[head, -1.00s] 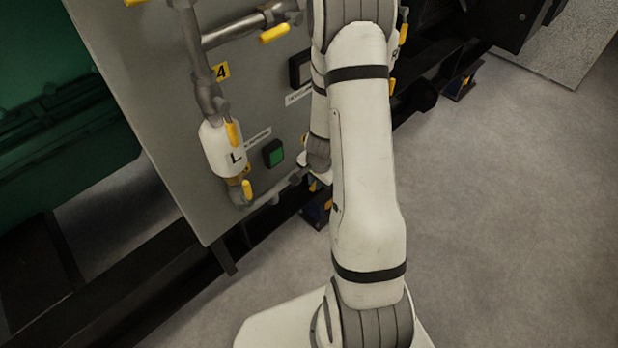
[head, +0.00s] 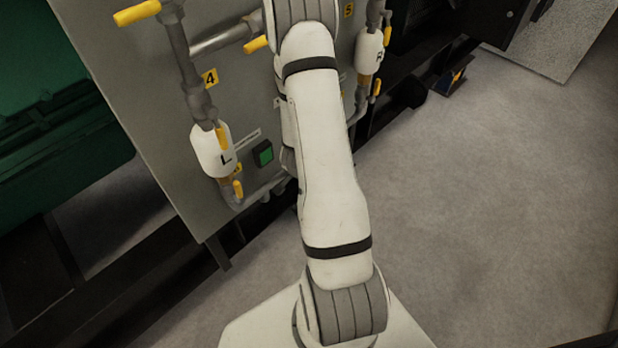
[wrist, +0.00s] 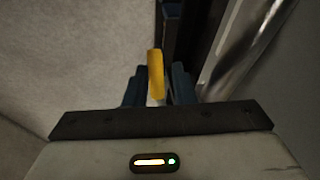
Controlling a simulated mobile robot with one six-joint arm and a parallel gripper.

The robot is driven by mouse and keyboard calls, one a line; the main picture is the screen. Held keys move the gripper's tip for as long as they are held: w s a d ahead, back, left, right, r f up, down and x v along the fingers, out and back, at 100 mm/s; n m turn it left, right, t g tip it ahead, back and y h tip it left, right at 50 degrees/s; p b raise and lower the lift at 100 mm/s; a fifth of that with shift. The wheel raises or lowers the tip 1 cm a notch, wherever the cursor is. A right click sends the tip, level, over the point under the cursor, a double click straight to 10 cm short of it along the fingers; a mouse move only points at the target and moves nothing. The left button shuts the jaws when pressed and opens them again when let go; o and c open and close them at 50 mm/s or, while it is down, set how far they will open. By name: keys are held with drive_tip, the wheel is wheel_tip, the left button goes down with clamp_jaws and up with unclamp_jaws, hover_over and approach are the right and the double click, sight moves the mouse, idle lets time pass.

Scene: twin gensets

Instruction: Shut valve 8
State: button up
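In the wrist view, a yellow valve handle (wrist: 155,72) stands between the two dark blue fingers of my gripper (wrist: 158,88). The fingers are apart, with a gap on each side of the handle. The handle carries no readable number there, so I cannot tell whether it is valve 8. In the head view my arm hides my gripper. A yellow handle (head: 376,87) shows below the white canister marked R (head: 369,53), right of my arm. No tag reading 8 is legible.
On the left of the grey panel (head: 180,150) are the white canister marked L (head: 212,152), yellow handles (head: 238,188), tag 4 (head: 210,78) and a green button (head: 263,153). Tag 5 (head: 348,11) is near the top. Black rails (head: 60,300) run below.

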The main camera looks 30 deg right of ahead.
drive_tip(key=shift+o, duration=0.4)
drive_tip(key=shift+w+r, duration=0.1)
drive_tip(key=shift+w, duration=0.1)
drive_tip(key=shift+s+d, duration=0.1)
drive_tip(key=shift+s, duration=0.15)
drive_tip(key=p+v, duration=0.2)
drive_tip(key=v, duration=0.5)
drive_tip(key=shift+r+p, duration=0.25)
drive_tip(key=shift+p, duration=0.15)
drive_tip(key=shift+c, duration=0.2)
